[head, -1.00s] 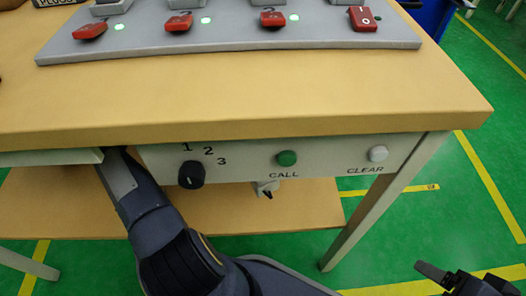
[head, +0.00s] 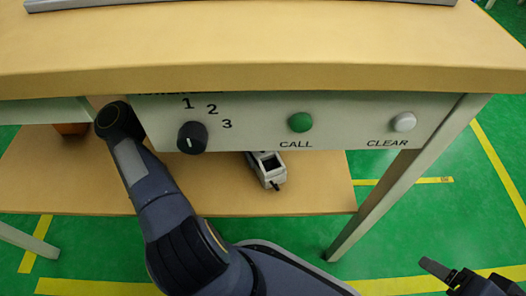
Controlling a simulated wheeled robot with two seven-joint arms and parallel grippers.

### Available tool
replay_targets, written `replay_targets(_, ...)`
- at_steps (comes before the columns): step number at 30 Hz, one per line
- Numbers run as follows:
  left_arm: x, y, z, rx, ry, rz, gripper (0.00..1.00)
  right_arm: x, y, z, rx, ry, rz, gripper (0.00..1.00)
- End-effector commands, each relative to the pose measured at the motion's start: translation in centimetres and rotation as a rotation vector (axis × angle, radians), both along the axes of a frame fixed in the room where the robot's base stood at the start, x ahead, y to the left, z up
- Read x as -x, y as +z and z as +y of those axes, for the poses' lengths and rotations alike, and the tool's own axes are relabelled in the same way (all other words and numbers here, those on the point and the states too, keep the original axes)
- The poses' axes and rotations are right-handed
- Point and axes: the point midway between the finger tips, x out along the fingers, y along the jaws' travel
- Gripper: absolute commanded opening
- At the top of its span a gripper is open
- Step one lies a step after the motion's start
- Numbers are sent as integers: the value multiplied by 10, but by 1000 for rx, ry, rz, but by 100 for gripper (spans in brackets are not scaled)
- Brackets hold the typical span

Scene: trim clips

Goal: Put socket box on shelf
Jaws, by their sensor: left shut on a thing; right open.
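A small light-grey boxy thing with a dark opening, which looks like the socket box (head: 271,175), shows below the table's front panel, over the lower shelf (head: 310,193). My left arm reaches in under the table from the front, its bend at the panel's left end. The forearm is hidden behind the panel. Only a dark tip of my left gripper (head: 277,185) shows at the box; it is shut on it. Whether the box touches the shelf I cannot tell. My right gripper (head: 437,272) is open and empty at the lower right, over the floor.
The front panel (head: 350,110) carries a black knob (head: 192,137), a green CALL button (head: 300,122) and a pale CLEAR button (head: 403,122). A brown-orange thing (head: 70,128) sits at the shelf's left. A table leg (head: 385,200) stands right of the shelf. Bare shelf shows around the box.

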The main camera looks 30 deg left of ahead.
Motion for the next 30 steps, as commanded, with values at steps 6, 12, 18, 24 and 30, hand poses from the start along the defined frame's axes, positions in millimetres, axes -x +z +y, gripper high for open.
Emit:
replay_targets(6,0,-1,0,1,0,-1,22,0,0,0,0,0,0,76)
replay_targets(12,0,-4,0,0,1,0,22,0,0,0,0,0,0,76)
replay_targets(18,0,-9,0,0,1,0,22,0,-1,0,0,0,0,76)
replay_targets(24,0,-9,0,0,1,0,78,0,-1,0,0,0,0,76)
replay_targets(30,0,-9,0,0,1,0,80,0,-1,0,0,0,0,76)
